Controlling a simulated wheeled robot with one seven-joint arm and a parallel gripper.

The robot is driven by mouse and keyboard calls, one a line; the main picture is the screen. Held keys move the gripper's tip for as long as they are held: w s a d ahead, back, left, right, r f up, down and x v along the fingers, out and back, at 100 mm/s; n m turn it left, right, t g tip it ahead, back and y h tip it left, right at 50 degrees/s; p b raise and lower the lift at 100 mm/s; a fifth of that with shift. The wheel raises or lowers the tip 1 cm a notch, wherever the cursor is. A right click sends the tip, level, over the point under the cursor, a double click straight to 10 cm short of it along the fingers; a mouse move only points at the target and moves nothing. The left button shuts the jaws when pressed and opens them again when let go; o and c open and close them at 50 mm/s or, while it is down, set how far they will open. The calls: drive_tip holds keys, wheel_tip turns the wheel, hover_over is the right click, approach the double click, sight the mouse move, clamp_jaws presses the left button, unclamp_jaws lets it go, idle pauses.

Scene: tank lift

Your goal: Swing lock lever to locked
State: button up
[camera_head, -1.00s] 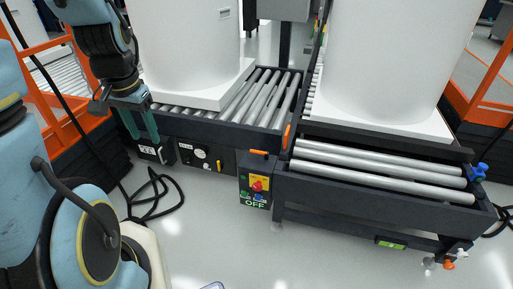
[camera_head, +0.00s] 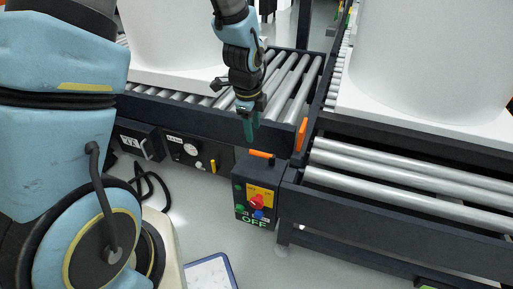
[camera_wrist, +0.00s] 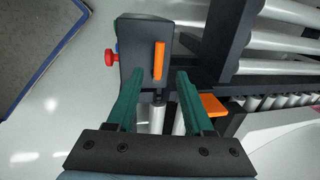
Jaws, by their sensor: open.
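Two orange levers show, and I cannot tell for certain which is the lock lever. One orange lever (camera_head: 262,154) lies on top of the dark control box (camera_head: 254,188); in the wrist view this lever (camera_wrist: 158,60) appears in the gap between my fingertips. The other orange handle (camera_head: 302,134) stands upright at the conveyor corner; it also shows beside my right-hand finger in the wrist view (camera_wrist: 212,104). My gripper (camera_head: 249,135) is open and points down, just above the box lever. Its green fingers (camera_wrist: 158,76) hold nothing, and contact with the lever is not visible.
The control box carries a red knob (camera_head: 257,202) and an OFF label. Roller conveyors (camera_head: 400,182) with large white tanks (camera_head: 430,60) stand behind and right. A blue-edged panel (camera_head: 210,272) lies on the floor in front. Floor is open below the box.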

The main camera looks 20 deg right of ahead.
sight(255, 151)
drive_tip(key=f, duration=0.3)
drive_tip(key=w+f+b, duration=0.1)
drive_tip(key=f, duration=0.2)
drive_tip(key=d+f, duration=0.1)
drive_tip(key=f, duration=0.2)
drive_tip(key=shift+w+f+b, duration=0.15)
drive_tip(key=shift+f+b, duration=0.05)
drive_tip(key=shift+b, duration=0.15)
clamp_jaws()
idle(0.9)
